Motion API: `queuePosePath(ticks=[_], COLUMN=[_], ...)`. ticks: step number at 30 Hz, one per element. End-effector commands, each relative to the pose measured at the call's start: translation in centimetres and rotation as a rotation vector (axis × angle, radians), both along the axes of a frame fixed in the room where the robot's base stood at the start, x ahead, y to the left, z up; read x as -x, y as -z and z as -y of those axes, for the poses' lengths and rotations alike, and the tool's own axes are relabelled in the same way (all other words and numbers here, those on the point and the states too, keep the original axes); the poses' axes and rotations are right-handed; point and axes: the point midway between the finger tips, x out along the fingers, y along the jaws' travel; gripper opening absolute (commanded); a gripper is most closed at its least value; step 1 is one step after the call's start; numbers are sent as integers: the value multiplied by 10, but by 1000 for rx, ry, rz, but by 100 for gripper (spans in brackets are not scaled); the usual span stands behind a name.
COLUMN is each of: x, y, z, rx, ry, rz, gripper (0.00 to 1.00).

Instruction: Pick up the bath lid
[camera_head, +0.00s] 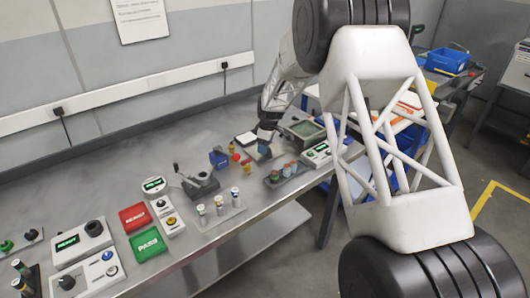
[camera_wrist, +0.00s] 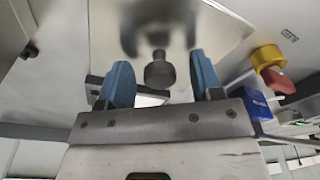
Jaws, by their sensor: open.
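In the wrist view a dark round knob (camera_wrist: 160,70) stands in front of a shiny metal plate (camera_wrist: 215,22), which I take to be the bath lid. The knob is between the two blue fingertips of my gripper (camera_wrist: 160,78), with a gap on both sides. The gripper is open and holds nothing. In the head view my gripper (camera_head: 265,150) is low over the bench, beside a grey-rimmed box with a greenish top (camera_head: 305,129). The lid cannot be made out clearly there.
A red and yellow knob (camera_wrist: 272,68) and a blue block (camera_wrist: 256,106) are close on the right in the wrist view. Red (camera_head: 134,217) and green (camera_head: 150,243) trays stand further left.

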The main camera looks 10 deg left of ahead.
Motion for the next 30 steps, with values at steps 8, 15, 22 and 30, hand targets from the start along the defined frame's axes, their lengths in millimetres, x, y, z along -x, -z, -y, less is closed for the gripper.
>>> queuePosePath(ticks=[8,15,22,30], x=[0,0,0,0], y=[0,0,0,-8], z=[0,0,0,0], rx=[0,0,0,-1], ry=[0,0,0,0], rz=[0,0,0,2], gripper=[54,17,5,5])
